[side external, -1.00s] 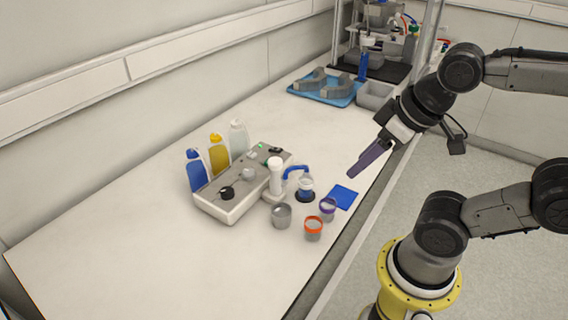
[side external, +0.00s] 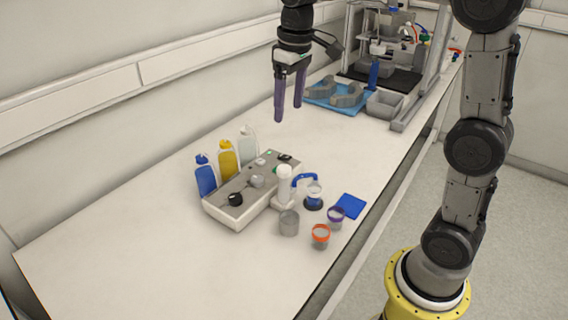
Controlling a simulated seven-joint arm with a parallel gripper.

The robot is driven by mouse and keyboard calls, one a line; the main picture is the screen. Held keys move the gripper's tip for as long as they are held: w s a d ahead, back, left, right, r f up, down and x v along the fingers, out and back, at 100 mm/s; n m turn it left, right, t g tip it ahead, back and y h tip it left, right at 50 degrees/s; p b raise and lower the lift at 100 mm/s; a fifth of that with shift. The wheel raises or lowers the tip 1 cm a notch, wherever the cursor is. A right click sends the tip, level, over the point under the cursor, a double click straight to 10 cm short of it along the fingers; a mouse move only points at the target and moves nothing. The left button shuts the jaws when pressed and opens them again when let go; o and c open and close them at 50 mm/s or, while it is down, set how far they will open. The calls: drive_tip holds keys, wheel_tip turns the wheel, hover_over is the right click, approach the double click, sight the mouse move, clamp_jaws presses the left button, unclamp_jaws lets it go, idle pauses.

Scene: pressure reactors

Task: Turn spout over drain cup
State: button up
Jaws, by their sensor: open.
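The blue curved spout (side external: 304,178) sits on top of the white post (side external: 284,187) beside the control box. Its free end points right, above a clear vessel (side external: 314,194) on a dark round base. A grey metal cup (side external: 289,223) stands in front of the post; I cannot tell which vessel is the drain cup. An orange-rimmed cup (side external: 320,236) and a purple-rimmed cup (side external: 335,217) stand to its right. My gripper (side external: 288,118) is open and empty, its purple fingers pointing down above the bench, behind the spout and well apart from it.
The control box (side external: 235,216) with knobs lies left of the post. Blue, yellow and white bottles (side external: 228,160) stand behind it. A blue cloth (side external: 350,206) lies at right. A blue tray (side external: 322,101) and grey bin (side external: 385,104) stand farther back. The front left bench is clear.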

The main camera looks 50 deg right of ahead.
drive_tip(key=g, duration=0.1)
hover_over(284, 167)
wheel_tip(284, 167, down, 4)
wheel_tip(284, 167, down, 14)
drive_tip(key=shift+f, duration=0.15)
clamp_jaws()
idle(0.5)
idle(1.0)
